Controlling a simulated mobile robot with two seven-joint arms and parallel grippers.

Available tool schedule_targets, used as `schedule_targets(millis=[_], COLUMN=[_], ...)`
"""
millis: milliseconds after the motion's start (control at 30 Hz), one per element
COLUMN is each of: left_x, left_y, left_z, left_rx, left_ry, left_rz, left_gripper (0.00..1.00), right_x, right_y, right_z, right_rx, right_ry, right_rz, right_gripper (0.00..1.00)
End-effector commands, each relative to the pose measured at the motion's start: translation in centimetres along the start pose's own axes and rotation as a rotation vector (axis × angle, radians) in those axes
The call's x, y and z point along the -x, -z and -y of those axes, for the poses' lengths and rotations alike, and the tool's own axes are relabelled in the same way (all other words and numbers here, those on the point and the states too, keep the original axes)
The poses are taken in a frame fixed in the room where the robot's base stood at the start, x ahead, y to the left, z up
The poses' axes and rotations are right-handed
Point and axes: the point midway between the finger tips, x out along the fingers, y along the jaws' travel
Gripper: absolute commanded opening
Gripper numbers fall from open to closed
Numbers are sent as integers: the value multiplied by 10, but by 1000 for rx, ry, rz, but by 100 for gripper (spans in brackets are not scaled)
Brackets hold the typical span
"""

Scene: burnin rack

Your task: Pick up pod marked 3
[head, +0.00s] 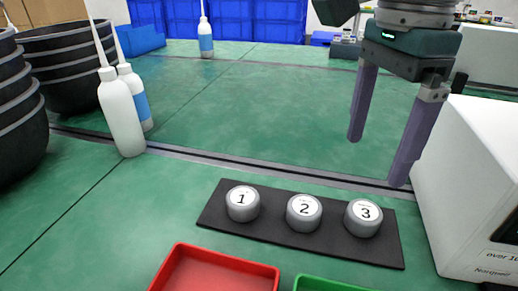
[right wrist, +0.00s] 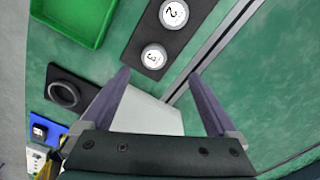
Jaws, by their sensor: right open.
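The pod marked 3 (head: 363,218) is a grey round pod with a white top, at the right end of a black mat (head: 275,232). It also shows in the right wrist view (right wrist: 152,58), ahead of the fingers and left of the middle between them. Pod 2 (head: 304,212) and pod 1 (head: 242,204) sit to its left. My right gripper (head: 376,161) is open and empty, above the table beyond pod 3, apart from it. Its two purple fingers also show in the right wrist view (right wrist: 158,82). My left gripper is not in view.
A white box-shaped device (head: 468,180) stands right of the mat. A red tray (head: 215,272) and a green tray (head: 325,285) are at the front. White bottles (head: 120,112) and stacked black bowls (head: 65,65) stand left.

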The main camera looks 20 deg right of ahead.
Motion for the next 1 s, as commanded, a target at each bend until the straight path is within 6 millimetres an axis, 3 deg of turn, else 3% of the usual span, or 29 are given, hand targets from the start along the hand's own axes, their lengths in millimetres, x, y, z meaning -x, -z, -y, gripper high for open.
schedule_targets(millis=[633, 967, 1000], left_x=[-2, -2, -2], left_y=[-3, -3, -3], left_z=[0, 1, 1], left_rx=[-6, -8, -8], left_ry=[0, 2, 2], left_rz=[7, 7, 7], left_gripper=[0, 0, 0], right_x=[-87, -96, -96], right_y=[6, 6, 6], right_z=[-6, -6, -6], right_rx=[-2, 0, 0], right_ry=[-7, -4, -4], right_rz=[-4, -5, -5], right_gripper=[94, 94, 90])
